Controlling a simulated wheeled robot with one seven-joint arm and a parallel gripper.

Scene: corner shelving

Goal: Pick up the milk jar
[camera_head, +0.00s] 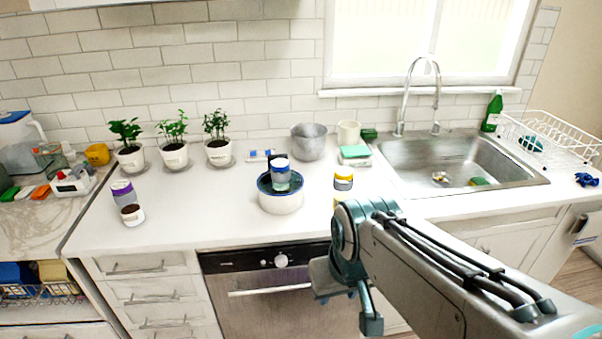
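Several small jars stand on the white counter, and their labels are too small to read, so I cannot tell which is the milk jar. A purple-lidded jar (122,191) and a dark-topped jar (131,215) stand at the left. My gripper (348,309) hangs in front of the counter, before the dishwasher, apart from the jars. Its fingers look apart, with nothing seen between them.
Several potted plants (174,155), a metal pot (308,142) and a cream cup (348,133) line the back. The sink (450,162) and a white dish rack (550,138) are at the right. The counter's left middle is mostly clear. The dishwasher (265,298) is below the front edge.

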